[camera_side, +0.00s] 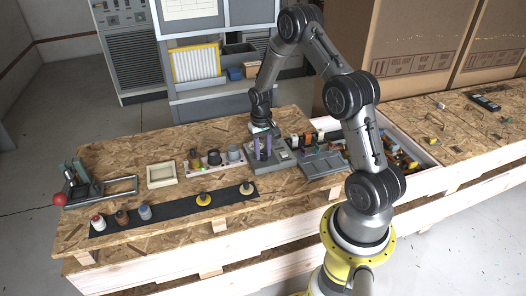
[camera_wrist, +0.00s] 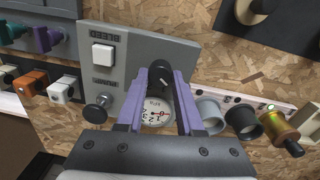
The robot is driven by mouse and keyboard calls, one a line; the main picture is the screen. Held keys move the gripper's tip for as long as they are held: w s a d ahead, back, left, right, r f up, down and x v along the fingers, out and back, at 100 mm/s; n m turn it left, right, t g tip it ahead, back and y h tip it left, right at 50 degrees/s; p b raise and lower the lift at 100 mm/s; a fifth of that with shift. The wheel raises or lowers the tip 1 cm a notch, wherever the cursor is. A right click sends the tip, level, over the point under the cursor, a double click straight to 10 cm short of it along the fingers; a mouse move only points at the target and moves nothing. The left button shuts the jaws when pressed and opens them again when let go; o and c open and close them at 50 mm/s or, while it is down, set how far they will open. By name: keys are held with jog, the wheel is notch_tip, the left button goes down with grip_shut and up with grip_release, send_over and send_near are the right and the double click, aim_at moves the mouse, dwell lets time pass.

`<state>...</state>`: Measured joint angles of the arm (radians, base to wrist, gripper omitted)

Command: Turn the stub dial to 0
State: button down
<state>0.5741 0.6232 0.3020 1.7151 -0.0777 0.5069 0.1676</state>
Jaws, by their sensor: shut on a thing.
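My gripper (camera_wrist: 167,78) has two purple fingers pointing down at a grey panel box (camera_wrist: 125,60). The fingers are shut on a short dark round dial, the stub dial (camera_wrist: 165,80), which has a pale line on its top. The fingers hide much of its sides, and I cannot read a scale around it. A white gauge face (camera_wrist: 155,113) marked kPa, with a red needle, shows between the fingers, nearer the wrist. In the side view my gripper (camera_side: 262,152) is down at the grey box (camera_side: 282,160), and the dial is hidden there.
A pale rack with several cylinders (camera_side: 212,160) stands left of the box. A grey tray (camera_side: 320,165) lies to its right.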

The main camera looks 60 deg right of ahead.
jog(key=shift+n, duration=0.6)
jog(key=c, duration=0.5)
grip_release()
jog(key=shift+c, duration=0.2)
notch_tip(320, 180, up, 14)
jog(key=shift+w+a, duration=0.15)
jog(key=shift+a, duration=0.1)
